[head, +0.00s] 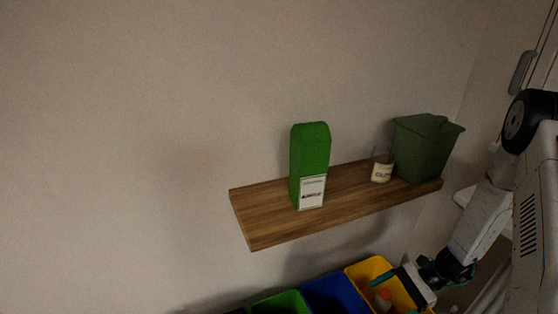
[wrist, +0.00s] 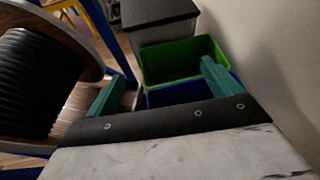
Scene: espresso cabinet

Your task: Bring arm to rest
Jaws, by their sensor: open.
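My gripper (head: 396,291) is at the lower right in the head view, over or beside the yellow bin (head: 366,268); the exact gap cannot be told. In the wrist view its two teal fingers (wrist: 160,86) stand wide apart with nothing between them. My arm comes down from the right edge of the head view, bent at the wrist.
A wooden shelf (head: 262,212) on the wall holds a green carton (head: 310,150), a small labelled glass (head: 381,172) and a dark green container (head: 424,150). Blue (head: 335,294) and green bins (head: 281,303) stand below. A large black spool (wrist: 40,85) is at left in the wrist view.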

